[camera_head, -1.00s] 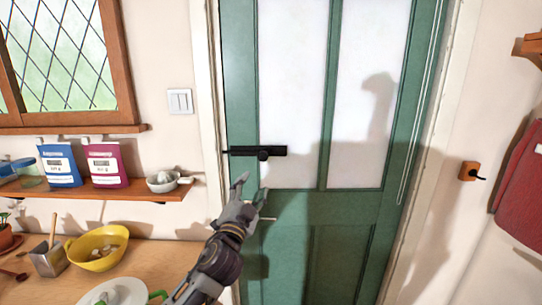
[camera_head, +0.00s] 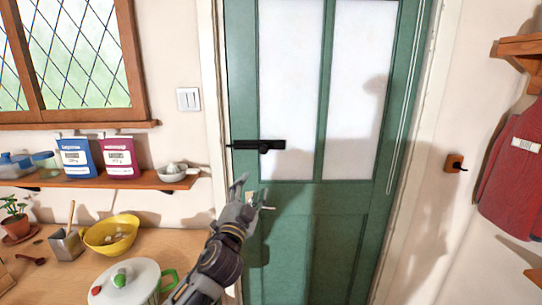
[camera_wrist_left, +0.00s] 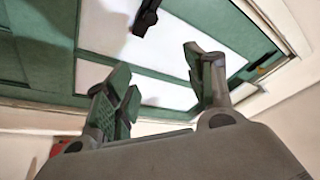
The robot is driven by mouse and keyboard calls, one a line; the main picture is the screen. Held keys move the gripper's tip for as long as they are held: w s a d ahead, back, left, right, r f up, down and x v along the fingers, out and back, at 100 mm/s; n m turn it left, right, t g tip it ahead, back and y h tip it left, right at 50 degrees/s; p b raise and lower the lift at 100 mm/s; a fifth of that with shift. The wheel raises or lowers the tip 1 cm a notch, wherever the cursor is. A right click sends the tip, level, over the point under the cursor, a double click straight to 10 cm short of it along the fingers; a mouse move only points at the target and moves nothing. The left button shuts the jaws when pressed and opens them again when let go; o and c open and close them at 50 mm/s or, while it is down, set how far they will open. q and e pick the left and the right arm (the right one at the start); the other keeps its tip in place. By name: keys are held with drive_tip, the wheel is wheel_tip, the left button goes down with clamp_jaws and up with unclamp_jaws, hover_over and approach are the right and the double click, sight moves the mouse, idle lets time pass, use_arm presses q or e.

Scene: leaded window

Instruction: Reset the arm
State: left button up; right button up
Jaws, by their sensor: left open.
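My left gripper (camera_head: 252,192) is raised in front of the green door (camera_head: 290,235), a little below the black bolt (camera_head: 258,146). Its fingers are spread and hold nothing. In the left wrist view the open fingers (camera_wrist_left: 162,90) show with the door's green frame and pale panes (camera_wrist_left: 150,52) beyond them. A dark fitting (camera_wrist_left: 146,15) shows at the top of that view. A small light handle (camera_head: 267,208) shows just beside the fingers in the head view; I cannot tell whether they touch it. My right gripper is not in view.
A wooden shelf (camera_head: 120,183) with a blue packet (camera_head: 76,158), a magenta packet (camera_head: 121,157) and a small bowl stands left of the door. Below, the counter holds a yellow bowl (camera_head: 110,236) and a lidded white pot (camera_head: 130,283). A red garment (camera_head: 510,175) hangs at right.

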use_arm(q)
drive_tip(key=s+a+f+n+g+y, duration=0.2)
drive_tip(key=s+a+f+n+g, duration=0.15)
drive_tip(key=f, duration=0.45)
drive_tip(key=s+a+f+n+g+y, duration=0.2)
drive_tip(key=s+a+f, duration=0.2)
drive_tip(key=f, duration=0.4)
drive_tip(key=s+a+f+n+g+y, duration=0.1)
drive_tip(key=s+a+f+n+g, duration=0.2)
drive_tip(key=f, duration=0.5)
drive_tip(key=s+a+f+n+g, duration=0.1)
drive_tip(key=s+a+f+g, duration=0.2)
drive_tip(key=s, duration=0.5)
drive_tip(key=s+a+f+g, duration=0.1)
drive_tip(key=s+f+g, duration=0.2)
drive_tip(key=s+f, duration=0.35)
drive_tip(key=s+a+f+n+g, duration=0.1)
drive_tip(key=s+a+f+g, duration=0.15)
drive_tip(key=s, duration=0.55)
drive_tip(key=s+f+g, duration=0.1)
drive_tip(key=s+f, duration=0.2)
drive_tip(key=f, duration=3.1)
drive_tip(key=s+a+f+g, duration=0.1)
drive_tip(key=s+a+f, duration=0.2)
drive_tip(key=s+f, duration=1.6)
drive_tip(key=s+m, duration=0.1)
drive_tip(key=s, duration=0.2)
drive_tip(key=shift+s+a+f+g, duration=0.2)
drive_tip(key=shift+f+g, duration=0.1)
drive_tip(key=shift+f, duration=0.1)
